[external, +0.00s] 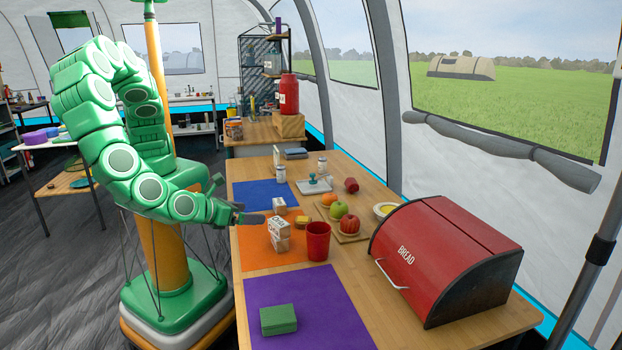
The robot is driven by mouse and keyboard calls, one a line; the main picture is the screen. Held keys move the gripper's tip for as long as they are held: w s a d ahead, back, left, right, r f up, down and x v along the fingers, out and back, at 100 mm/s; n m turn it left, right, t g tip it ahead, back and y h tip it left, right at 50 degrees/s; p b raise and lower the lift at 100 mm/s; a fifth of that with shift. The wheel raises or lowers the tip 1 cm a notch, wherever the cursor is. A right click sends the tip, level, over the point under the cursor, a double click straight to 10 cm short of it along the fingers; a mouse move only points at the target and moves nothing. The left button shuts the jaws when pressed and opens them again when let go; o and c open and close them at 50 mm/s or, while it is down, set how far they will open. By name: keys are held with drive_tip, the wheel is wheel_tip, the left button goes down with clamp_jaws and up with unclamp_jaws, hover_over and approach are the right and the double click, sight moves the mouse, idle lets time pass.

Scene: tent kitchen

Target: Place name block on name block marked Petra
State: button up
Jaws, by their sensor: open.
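A white name block (279,226) with dark lettering rests on another white name block (281,243) on the orange mat (258,256). The stack looks slightly uneven. Another small white block (279,205) lies farther back, by the blue mat (256,194). The lettering is too small to read, so I cannot tell which block is marked Petra. My gripper (258,213) is open, level with the tabletop's left side, just left of the stack. It looks empty and apart from the blocks.
A red cup (318,241) stands close right of the stack. Fruit on a board (345,236) and a red bread box (446,258) lie further right. A green box (278,320) sits on the purple mat (320,300) in front. The purple mat is otherwise clear.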

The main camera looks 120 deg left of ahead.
drive_tip(key=s+a+r+n+g+h, duration=0.4)
drive_tip(key=s+a+r+n+g, duration=0.3)
drive_tip(key=s+a+r+n, duration=0.7)
drive_tip(key=s+d+r+n+h, duration=0.3)
drive_tip(key=s+r+h, duration=0.1)
drive_tip(key=s, duration=0.6)
drive_tip(key=s+d+r+n+h, duration=0.4)
drive_tip(key=s+r, duration=0.1)
drive_tip(key=s, duration=0.5)
drive_tip(key=shift+s+d+t+h, duration=0.2)
drive_tip(key=shift+s+t+h, duration=0.1)
drive_tip(key=shift+t, duration=0.1)
drive_tip(key=shift+f, duration=0.1)
